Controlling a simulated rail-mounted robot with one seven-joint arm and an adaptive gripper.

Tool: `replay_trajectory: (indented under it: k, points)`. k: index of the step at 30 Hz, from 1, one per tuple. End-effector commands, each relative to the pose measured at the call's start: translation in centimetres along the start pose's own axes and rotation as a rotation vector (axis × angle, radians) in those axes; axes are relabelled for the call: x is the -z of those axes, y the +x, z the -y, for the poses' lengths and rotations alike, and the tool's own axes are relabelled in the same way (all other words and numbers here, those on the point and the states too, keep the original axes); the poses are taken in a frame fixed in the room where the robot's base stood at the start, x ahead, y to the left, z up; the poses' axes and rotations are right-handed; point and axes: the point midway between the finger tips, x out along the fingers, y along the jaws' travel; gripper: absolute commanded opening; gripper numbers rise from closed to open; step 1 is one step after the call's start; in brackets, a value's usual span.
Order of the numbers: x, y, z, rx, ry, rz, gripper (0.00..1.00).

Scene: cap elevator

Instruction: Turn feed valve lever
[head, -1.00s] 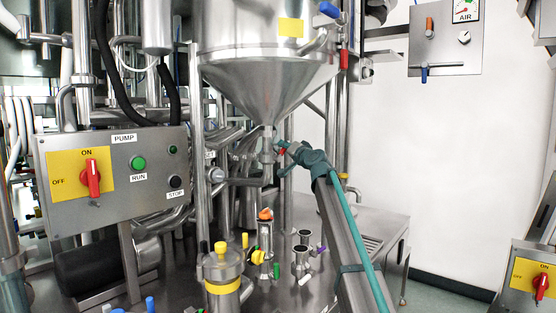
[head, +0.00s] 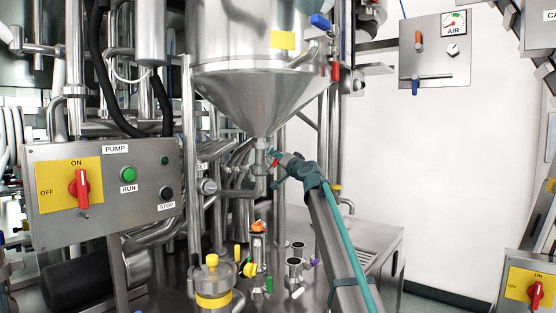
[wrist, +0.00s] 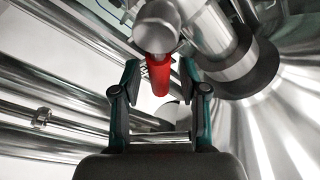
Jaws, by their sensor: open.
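The feed valve lever is a red handle (wrist: 160,78) in the wrist view. Its upper part is behind a round metal fitting (wrist: 157,28). A small bit of red (head: 276,163) shows beside the outlet pipe under the steel hopper (head: 262,90) in the head view. My gripper (wrist: 161,72) is open, one dark green finger on each side of the red handle. Gaps show between the handle and both fingers, so it is not clamped. In the head view my gripper (head: 275,165) is at the hopper outlet, reaching in from the lower right.
The pump control box (head: 105,190) with a red switch stands at left. Below the hopper, the steel table (head: 345,235) carries small fittings and a yellow-banded canister (head: 213,285). Pipes crowd behind the outlet. An air panel (head: 434,50) hangs on the wall at right.

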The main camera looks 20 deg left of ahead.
Motion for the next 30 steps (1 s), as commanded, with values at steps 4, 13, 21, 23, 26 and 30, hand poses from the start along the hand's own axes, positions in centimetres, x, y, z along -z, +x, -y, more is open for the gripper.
replay_trajectory:
  k: [4, 13, 21, 23, 26, 30]
  points:
    - [0.0, -0.1, 0.0, 0.0, 0.0, 0.0, 0.43]
    - [-0.1, -3.0, 0.1, 0.0, 0.0, 0.0, 0.43]
    - [-0.2, -8.2, 0.0, 0.0, 0.0, -0.001, 0.43]
    - [-0.2, -9.3, 0.0, 0.0, 0.0, -0.001, 0.43]
    - [-0.1, -10.8, 0.0, 0.0, 0.0, -0.001, 0.43]
    - [0.0, -11.9, 0.0, 0.0, 0.0, -0.001, 0.43]
